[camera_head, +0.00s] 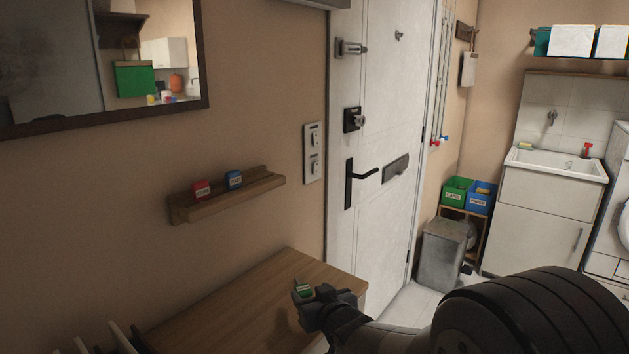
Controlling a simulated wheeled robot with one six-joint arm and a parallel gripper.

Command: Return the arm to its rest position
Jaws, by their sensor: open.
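My gripper (306,302) is at the lower middle of the head view, low over the wooden table (225,312). My arm reaches in from the lower right, its dark rounded link large in the foreground.
A white door (385,150) stands behind the table. Green (457,191) and blue (480,197) bins, a metal bin (446,250) and a sink (555,165) are at right.

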